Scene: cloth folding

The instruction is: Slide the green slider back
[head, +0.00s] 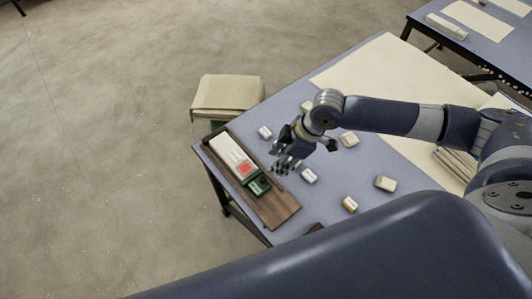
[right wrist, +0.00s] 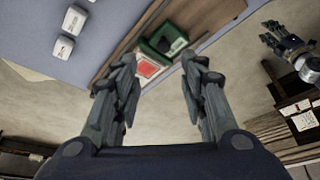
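The green slider (head: 259,185) sits on a dark wooden board (head: 282,207) near the table's left edge, beside a white strip (head: 229,152) with a red square (head: 245,168). My right gripper (head: 284,164) is above the table, right of the slider and apart from it. In the right wrist view, its fingers (right wrist: 158,85) are wide apart and empty. The green slider (right wrist: 163,38) shows beyond them, with the red square (right wrist: 148,66) nearer. My left gripper (right wrist: 268,32) shows at the upper right of that view, its fingers apart and empty. It is not in the head view.
Several small white blocks (head: 385,183) lie scattered on the blue table (head: 325,215). A large cream sheet (head: 385,65) covers the back. Another table (head: 480,45) is at the upper right.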

